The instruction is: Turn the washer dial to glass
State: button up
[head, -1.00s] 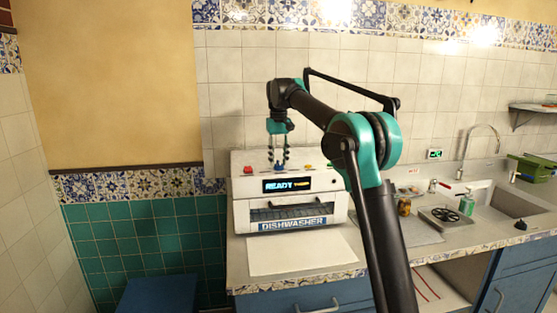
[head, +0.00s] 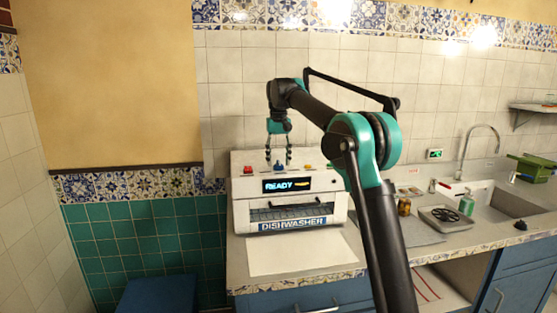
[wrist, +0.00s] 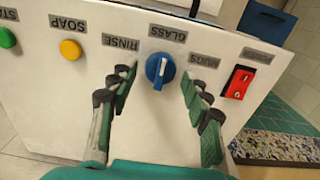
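The washer is a white box marked DISHWASHER (head: 292,224), on the counter in the head view. Its blue dial (wrist: 160,70) sits on the top panel in the wrist view. The labels RINSE (wrist: 121,43), GLASS (wrist: 168,34) and MUGS (wrist: 205,60) surround the dial. A pale ridge runs across the dial; I cannot tell for sure which end is the pointer. My gripper (wrist: 157,92) is open, one finger on each side of the dial, with visible gaps. In the head view my gripper (head: 278,158) hangs pointing down over the panel.
A yellow button (wrist: 70,49) and a green button (wrist: 6,38) are left of the dial in the wrist view. A red switch (wrist: 239,82) is right of it. The display (head: 288,185) reads READY. A white sheet (head: 302,252) lies before the washer.

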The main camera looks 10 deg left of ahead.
aim_at(278, 161)
jog(key=shift+r, duration=0.1)
notch_tip(278, 161, up, 12)
dwell(0.9)
jog(key=shift+s, duration=0.1)
